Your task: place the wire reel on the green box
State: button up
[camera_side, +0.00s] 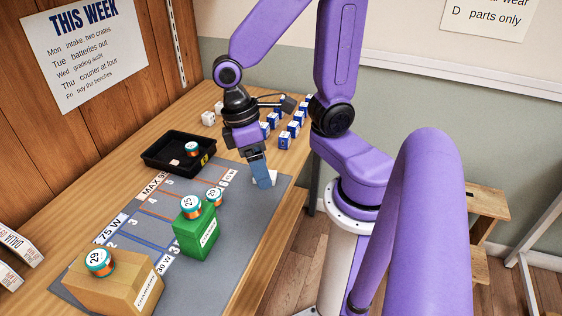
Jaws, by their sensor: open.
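The green box (199,243) stands on the grey mat at the middle, with a white label on its front. A teal and orange wire reel marked 25 (190,208) sits upright on top of it. A similar reel marked 20 (214,197) shows close behind it to the right; whether it rests on the box or the mat I cannot tell. My gripper (264,180) points down, open, low over the mat's right edge, apart from the box and reels. A small white item (271,178) lies at its fingertips, partly hidden by them.
A reel marked 29 (100,262) sits on a cardboard box (118,283) at the front left. A black tray (156,160) at the back holds another reel (192,149). Several blue and white small boxes (285,140) stand behind my gripper. The mat (245,215) right of the green box is clear.

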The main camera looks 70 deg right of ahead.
jog(key=s+r+n+t, duration=0.1)
jog(key=n, duration=0.1)
jog(key=s+n+t, duration=0.1)
jog(key=s+n, duration=0.1)
jog(key=s+r+n+t, duration=0.1)
jog(key=s+n, duration=0.1)
jog(key=shift+a+r+y, duration=0.3)
jog(key=shift+a, duration=0.1)
